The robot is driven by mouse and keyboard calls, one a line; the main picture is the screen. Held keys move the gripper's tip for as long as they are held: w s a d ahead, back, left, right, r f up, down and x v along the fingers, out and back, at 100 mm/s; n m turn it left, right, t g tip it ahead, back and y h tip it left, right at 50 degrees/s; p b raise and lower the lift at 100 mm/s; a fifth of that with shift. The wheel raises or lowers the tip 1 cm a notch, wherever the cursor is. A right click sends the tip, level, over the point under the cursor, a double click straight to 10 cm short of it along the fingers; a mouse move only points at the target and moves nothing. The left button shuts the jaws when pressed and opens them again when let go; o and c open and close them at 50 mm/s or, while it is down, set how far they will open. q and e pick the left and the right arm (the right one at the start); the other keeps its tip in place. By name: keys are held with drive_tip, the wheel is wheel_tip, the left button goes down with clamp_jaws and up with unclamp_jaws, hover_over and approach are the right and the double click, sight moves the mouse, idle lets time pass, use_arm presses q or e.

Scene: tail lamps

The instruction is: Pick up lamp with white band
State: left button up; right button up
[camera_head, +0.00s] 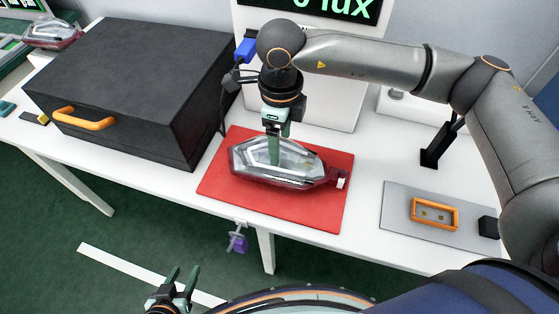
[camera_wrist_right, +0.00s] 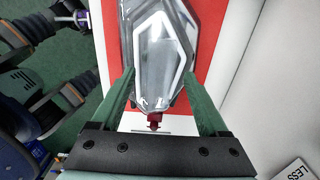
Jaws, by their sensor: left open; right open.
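A clear and dark red tail lamp (camera_head: 285,163) lies on the red mat (camera_head: 315,215) on the white table. A small white band (camera_head: 341,182) shows at its right end. My right gripper (camera_head: 273,150) points down over the lamp's left-middle part. In the right wrist view, its open green fingers (camera_wrist_right: 160,100) stand on either side of the lamp (camera_wrist_right: 158,50); I cannot tell whether they touch it. My left gripper (camera_head: 178,284) is open and empty, low in the head view, in front of the table and away from the lamp.
A black case (camera_head: 130,85) with an orange handle stands left of the mat. Another lamp (camera_head: 52,33) lies at the far left. A grey plate (camera_head: 395,215) with an orange frame (camera_head: 435,215) is at the right. A lux display (camera_head: 345,8) stands behind the mat.

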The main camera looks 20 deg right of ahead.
drive_tip(key=shift+f, duration=0.15)
idle(0.4)
clamp_jaws()
idle(0.5)
idle(0.8)
